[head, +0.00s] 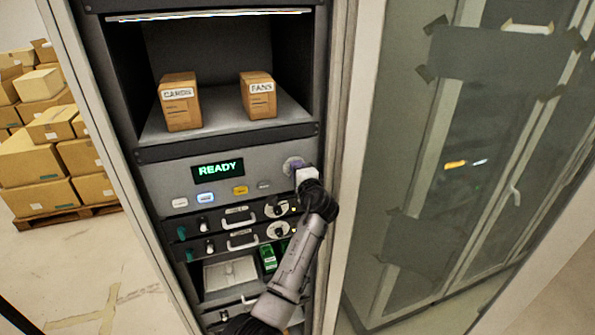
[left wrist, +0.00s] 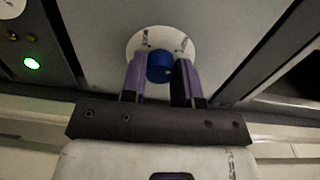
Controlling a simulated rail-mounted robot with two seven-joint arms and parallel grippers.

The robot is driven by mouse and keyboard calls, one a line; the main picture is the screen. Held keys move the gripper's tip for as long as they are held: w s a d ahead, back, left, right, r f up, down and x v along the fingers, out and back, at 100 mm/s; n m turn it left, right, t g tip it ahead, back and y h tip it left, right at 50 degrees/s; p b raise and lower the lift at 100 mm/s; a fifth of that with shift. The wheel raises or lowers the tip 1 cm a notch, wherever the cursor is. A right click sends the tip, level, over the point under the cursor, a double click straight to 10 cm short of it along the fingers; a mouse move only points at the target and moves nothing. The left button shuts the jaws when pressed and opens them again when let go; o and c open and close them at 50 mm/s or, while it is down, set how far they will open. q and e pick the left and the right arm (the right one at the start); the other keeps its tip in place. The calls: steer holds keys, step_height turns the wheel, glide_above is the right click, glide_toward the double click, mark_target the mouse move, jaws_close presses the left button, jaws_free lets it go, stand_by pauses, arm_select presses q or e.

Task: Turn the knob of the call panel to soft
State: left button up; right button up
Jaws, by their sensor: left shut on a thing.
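The call panel (head: 225,178) is a grey front with a lit "READY" display and a row of buttons. Its knob sits at the panel's right end on a round pale dial plate (head: 290,163). In the left wrist view the knob (left wrist: 160,67) is blue, on a white dial (left wrist: 133,44) with small dark marks too blurred to read. My left gripper (head: 299,168) is at the dial and hides the knob in the head view. Its purple fingers (left wrist: 161,72) are closed on the knob's two sides. Which mark the knob points to cannot be told. My right gripper is not in view.
Below are drawer units with handles (head: 241,220) and a green item (head: 268,259). A glass cabinet door (head: 420,150) stands close on the right. Cartons (head: 45,160) are stacked at left.

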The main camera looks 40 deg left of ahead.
arm_select(q)
steer(key=shift+f, duration=0.1)
steer(key=o, duration=0.9)
steer(key=shift+d, duration=0.1)
steer(key=shift+b+v, duration=2.05)
steer(key=shift+v, duration=4.75)
